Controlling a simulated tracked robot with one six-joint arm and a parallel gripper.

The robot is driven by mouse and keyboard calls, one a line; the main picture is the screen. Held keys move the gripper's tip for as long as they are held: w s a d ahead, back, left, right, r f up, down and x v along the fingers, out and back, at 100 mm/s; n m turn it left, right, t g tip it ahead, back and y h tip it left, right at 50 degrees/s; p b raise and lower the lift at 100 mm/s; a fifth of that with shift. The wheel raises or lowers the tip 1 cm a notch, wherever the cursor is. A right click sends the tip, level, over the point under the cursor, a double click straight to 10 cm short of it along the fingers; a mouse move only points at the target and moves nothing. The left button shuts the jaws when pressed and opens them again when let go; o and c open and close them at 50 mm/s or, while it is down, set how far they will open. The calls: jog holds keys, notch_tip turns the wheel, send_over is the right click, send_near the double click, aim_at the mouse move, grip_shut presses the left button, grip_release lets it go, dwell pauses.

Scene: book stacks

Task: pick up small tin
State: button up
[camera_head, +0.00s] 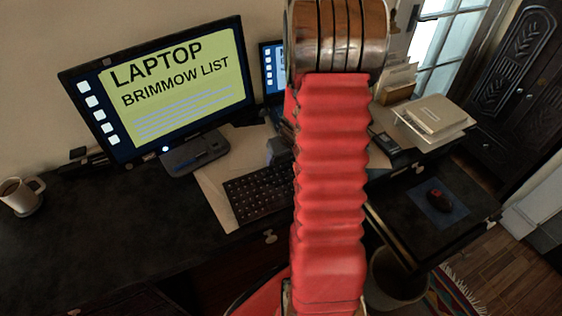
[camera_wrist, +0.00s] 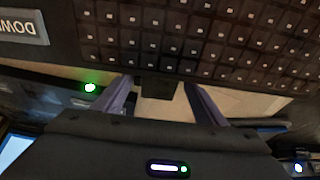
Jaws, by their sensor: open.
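I cannot make out a small tin for certain in either view. In the wrist view, my gripper (camera_wrist: 158,84) is open, its two purple-grey fingers apart and pointing toward a dark keyboard. A small dark block (camera_wrist: 158,89) shows between the fingers; I cannot tell whether it is the tin or part of my gripper. The keyboard (camera_wrist: 200,35) fills the top of the wrist view, and it also shows on the desk in the head view (camera_head: 262,195). My red arm hides the middle of the head view.
A monitor (camera_head: 170,90) reading "LAPTOP BRIMMOW LIST" stands on the dark desk (camera_head: 110,225). A mug (camera_head: 18,195) is at the far left. Papers (camera_head: 435,118) and a red mouse (camera_head: 438,200) on a blue pad lie to the right. The desk's front left is clear.

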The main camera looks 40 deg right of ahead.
jog(key=shift+c, duration=0.5)
jog(key=c, duration=0.8)
jog(key=shift+c, duration=0.2)
jog(key=shift+w+d+r, duration=0.4)
jog(key=shift+w+r, duration=0.1)
jog(key=shift+r, duration=0.15)
jog(key=w+d+r, duration=0.2)
jog(key=w+d, duration=0.1)
jog(key=w+d+r, duration=0.2)
jog(key=w, duration=0.1)
jog(key=w+d+r, duration=0.2)
jog(key=w+d, duration=0.1)
jog(key=shift+w+d+r, duration=0.2)
jog(key=shift+d+r, duration=0.1)
jog(key=shift+r, duration=0.05)
